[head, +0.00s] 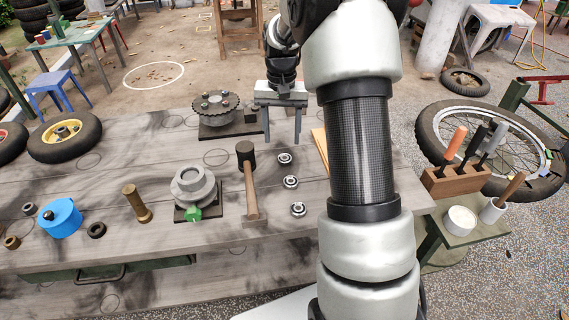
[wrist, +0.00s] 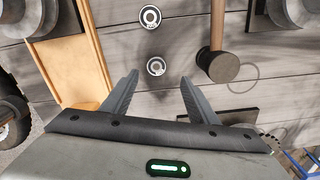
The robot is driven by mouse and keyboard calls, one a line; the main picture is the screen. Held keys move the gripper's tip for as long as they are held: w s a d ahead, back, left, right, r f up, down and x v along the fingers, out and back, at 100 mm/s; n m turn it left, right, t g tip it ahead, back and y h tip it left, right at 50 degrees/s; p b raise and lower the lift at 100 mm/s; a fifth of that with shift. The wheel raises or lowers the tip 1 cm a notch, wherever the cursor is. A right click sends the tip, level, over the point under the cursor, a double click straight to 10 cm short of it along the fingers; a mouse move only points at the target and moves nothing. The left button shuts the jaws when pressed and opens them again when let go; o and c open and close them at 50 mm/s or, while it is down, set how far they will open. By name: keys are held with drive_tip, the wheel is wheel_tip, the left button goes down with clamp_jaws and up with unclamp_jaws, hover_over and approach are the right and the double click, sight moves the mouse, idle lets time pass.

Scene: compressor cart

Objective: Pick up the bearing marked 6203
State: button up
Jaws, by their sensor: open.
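Three small round bearings with dark rings and pale faces lie in a line on the grey wooden bench: a far one (head: 285,159), a middle one (head: 290,182) and a near one (head: 298,209). Their markings are too small to read, so I cannot tell which is 6203. My gripper (head: 283,122) is open and empty above the bench, beyond the far bearing in the head view. In the wrist view my gripper (wrist: 159,79) has one bearing (wrist: 156,66) just ahead, between the fingertip lines, and another bearing (wrist: 149,16) farther up.
A mallet (head: 247,156) lies left of the bearings; it also shows in the wrist view (wrist: 222,68). A pale wooden piece (wrist: 66,62) lies on the other side. A toothed disc (head: 216,106) and a grey flanged part (head: 193,188) stand on the bench (head: 110,225).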

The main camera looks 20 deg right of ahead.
sight(285, 158)
drive_tip(key=shift+s+d+f+b, duration=0.15)
drive_tip(key=shift+f+b, duration=0.45)
drive_tip(key=shift+f, duration=1.2)
drive_tip(key=shift+s+d+f+b, duration=0.15)
drive_tip(key=shift+f+b, duration=0.4)
drive_tip(key=shift+f, duration=1.2)
drive_tip(key=shift+w, duration=0.1)
drive_tip(key=c, duration=1.2)
